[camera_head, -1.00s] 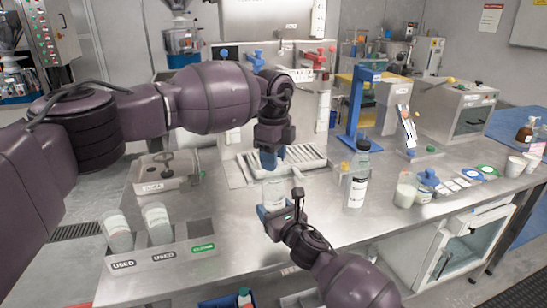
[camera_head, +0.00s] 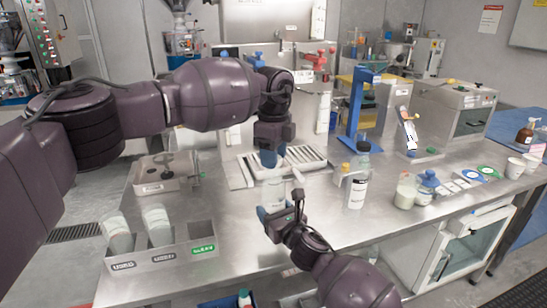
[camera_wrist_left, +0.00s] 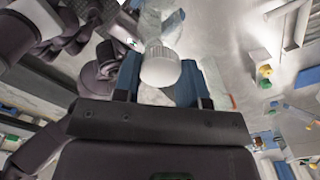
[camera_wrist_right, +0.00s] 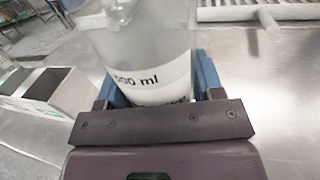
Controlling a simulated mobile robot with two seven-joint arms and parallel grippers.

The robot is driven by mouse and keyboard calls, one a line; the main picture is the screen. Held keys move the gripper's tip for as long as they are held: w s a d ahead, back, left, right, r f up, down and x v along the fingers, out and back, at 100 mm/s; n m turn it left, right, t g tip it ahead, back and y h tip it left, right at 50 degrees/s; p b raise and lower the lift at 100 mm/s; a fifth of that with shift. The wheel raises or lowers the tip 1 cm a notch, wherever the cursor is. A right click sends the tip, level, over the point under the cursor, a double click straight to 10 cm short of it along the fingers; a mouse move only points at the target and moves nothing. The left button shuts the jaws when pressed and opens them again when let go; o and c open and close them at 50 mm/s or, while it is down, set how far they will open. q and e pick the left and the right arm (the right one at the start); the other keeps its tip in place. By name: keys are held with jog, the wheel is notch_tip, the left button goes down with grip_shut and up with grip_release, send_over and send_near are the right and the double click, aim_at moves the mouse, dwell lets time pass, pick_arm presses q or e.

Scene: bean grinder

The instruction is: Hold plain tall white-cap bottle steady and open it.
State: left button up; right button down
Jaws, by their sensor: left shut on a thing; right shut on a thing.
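The tall white-cap bottle (camera_head: 275,192) stands upright, a little above or on the bench, between my two grippers in the head view. My right gripper (camera_head: 279,209) is shut around its body from the front; the right wrist view shows the clear bottle wall and a white "500 ml" label (camera_wrist_right: 155,82) between the blue fingers. My left gripper (camera_head: 271,158) is above the bottle, pointing down. In the left wrist view the white cap (camera_wrist_left: 160,65) sits between its blue fingers. I cannot tell whether the cap is still seated on the bottle neck.
A grey rack (camera_head: 160,255) with two used bottles is at left. A metal box (camera_head: 160,185) stands behind it. A slatted drain tray (camera_head: 305,158) lies behind the grippers. A blue-cap bottle (camera_head: 357,190) and a small jar (camera_head: 405,190) stand at right. The front right bench is clear.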

pick_arm(q)
jog(key=shift+r, duration=0.6)
jog(key=shift+r, duration=2.05)
pick_arm(e)
jog(key=shift+c, duration=0.8)
grip_release()
